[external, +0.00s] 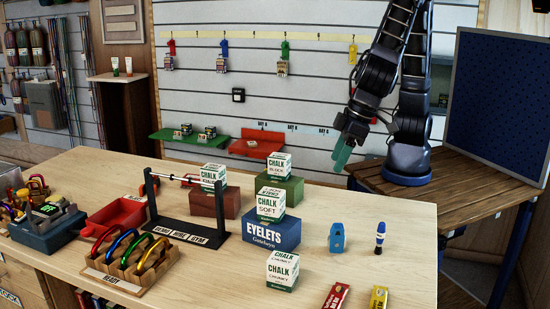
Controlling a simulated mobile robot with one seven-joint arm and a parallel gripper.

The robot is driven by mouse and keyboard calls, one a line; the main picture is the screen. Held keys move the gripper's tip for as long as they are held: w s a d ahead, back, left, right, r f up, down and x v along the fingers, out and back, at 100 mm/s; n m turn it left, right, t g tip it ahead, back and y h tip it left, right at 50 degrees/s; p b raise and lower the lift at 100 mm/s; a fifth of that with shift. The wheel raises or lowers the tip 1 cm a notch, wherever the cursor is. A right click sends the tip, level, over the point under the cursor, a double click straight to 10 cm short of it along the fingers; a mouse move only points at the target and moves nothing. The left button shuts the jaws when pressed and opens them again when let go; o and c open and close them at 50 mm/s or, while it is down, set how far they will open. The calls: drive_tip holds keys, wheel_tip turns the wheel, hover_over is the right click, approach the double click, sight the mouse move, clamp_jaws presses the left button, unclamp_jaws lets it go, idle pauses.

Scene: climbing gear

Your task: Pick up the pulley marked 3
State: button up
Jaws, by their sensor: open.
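No marking "3" can be read on anything in the external view, so I cannot tell which thing is the pulley marked 3. A small blue device (337,237) with a dark spot stands on the bench at the right; it may be a pulley. Small red, blue, green and yellow pieces hang from a rail (255,37) on the slatted wall, too small to identify. My gripper (342,154), with teal fingers, is open and points down above the far right edge of the bench, behind and above the blue device. It holds nothing that I can see.
Chalk boxes stand on a brown block (216,206), a green block (281,189) and a blue eyelets box (272,234). Another chalk box (282,270) stands in front. A black frame (178,225), red tray (118,216) and carabiner rack (128,268) fill the left. A blue-capped bottle (380,238) stands right.

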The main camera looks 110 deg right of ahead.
approach(339, 226)
drive_tip(key=f, duration=0.2)
drive_tip(key=shift+m+t, duration=0.3)
drive_tip(key=shift+m, duration=0.1)
drive_tip(key=shift+d+x, duration=0.2)
drive_tip(key=shift+x, duration=5)
drive_tip(key=shift+w, duration=0.1)
drive_tip(key=c, duration=1.1)
